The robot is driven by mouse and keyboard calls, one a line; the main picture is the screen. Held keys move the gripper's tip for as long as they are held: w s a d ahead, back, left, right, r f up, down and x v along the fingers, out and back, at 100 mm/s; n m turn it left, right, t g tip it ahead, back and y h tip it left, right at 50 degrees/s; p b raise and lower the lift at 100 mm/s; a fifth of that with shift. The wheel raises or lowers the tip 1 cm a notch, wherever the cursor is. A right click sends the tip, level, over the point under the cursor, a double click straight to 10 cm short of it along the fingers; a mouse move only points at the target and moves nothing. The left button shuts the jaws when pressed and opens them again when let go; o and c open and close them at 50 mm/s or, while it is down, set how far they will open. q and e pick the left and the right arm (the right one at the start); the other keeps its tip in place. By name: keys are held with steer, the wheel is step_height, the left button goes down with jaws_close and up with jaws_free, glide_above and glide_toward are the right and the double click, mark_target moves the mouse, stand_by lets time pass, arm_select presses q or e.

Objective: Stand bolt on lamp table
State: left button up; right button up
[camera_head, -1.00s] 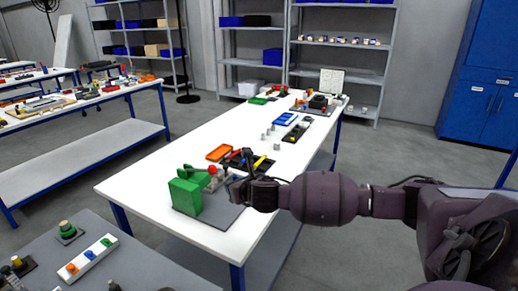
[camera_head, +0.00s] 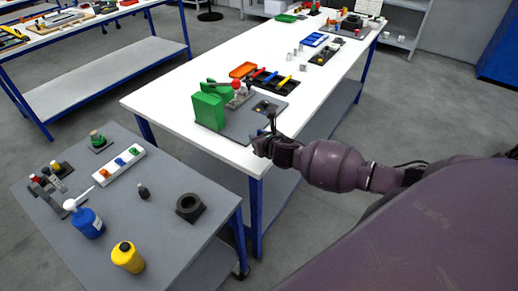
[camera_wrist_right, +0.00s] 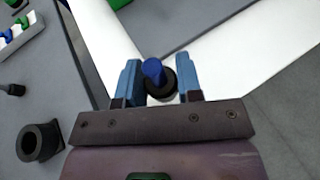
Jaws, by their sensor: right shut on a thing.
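My right gripper (camera_head: 264,141) is over the near right edge of the white table (camera_head: 174,112), beside a grey base plate. In the right wrist view, its two blue fingers (camera_wrist_right: 159,82) are closed around a small piece with a blue round end (camera_wrist_right: 153,70) and a dark collar. This looks like the bolt, but its lower part is hidden. My left gripper is out of view.

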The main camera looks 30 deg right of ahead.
steer(key=shift+f+b, duration=0.45)
steer(key=shift+f, duration=1.85)
steer(key=shift+f, duration=0.15)
steer(key=o, duration=1)
